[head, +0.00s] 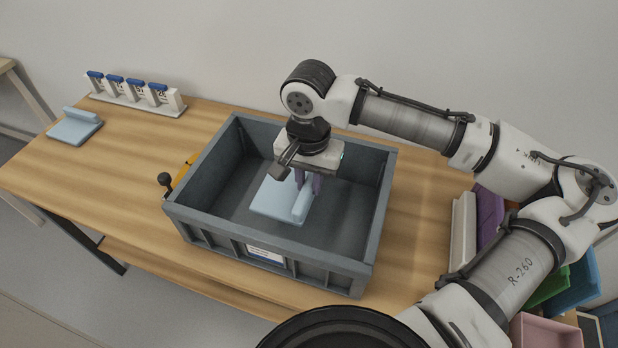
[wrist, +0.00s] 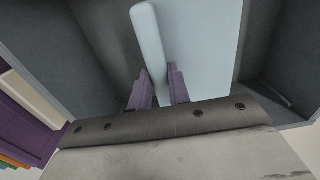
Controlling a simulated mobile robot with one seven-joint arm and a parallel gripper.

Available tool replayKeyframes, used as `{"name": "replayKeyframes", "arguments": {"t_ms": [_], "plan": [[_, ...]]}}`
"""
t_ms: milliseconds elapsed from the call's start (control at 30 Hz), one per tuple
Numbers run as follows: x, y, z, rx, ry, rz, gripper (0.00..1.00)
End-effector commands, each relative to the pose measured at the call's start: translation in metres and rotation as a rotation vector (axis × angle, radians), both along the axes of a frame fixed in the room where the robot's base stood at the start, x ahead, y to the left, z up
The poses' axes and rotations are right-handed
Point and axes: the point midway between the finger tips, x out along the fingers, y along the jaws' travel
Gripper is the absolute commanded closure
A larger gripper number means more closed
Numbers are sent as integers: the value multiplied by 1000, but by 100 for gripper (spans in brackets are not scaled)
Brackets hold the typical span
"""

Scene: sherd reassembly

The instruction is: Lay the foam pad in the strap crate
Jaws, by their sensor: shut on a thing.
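The grey strap crate (head: 185,213) stands on the wooden table in the head view, and its inside wall fills much of the wrist view (wrist: 40,40). A light blue foam pad (head: 270,197) with a raised ridge is inside the crate, low down. Whether it touches the crate floor I cannot tell. My gripper (head: 309,183) has purple fingers and reaches down into the crate, shut on the ridge of the pad. In the wrist view the fingers (wrist: 160,88) stand on either side of the ridge, and the flat pad (wrist: 205,40) extends to the right.
A second light blue pad (head: 75,128) lies at the table's left end. Near it is a white rack (head: 135,98) with several blue-topped pieces. A black knob (head: 165,180) and something yellow stand by the crate's left wall. Coloured bins (head: 553,290) are at the right.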

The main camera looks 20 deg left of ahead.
Motion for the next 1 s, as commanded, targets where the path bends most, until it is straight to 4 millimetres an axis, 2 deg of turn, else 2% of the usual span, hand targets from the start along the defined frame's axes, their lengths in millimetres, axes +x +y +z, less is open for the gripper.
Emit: {"name": "replayKeyframes", "arguments": {"t_ms": [33, 500, 700, 1000], "plan": [[0, 0, -11, 0, 0, 0, 100], [0, 0, -54, 0, 2, 1, 100], [0, 0, -64, 0, 1, 1, 100], [0, 0, -66, -1, 1, 1, 100]]}}
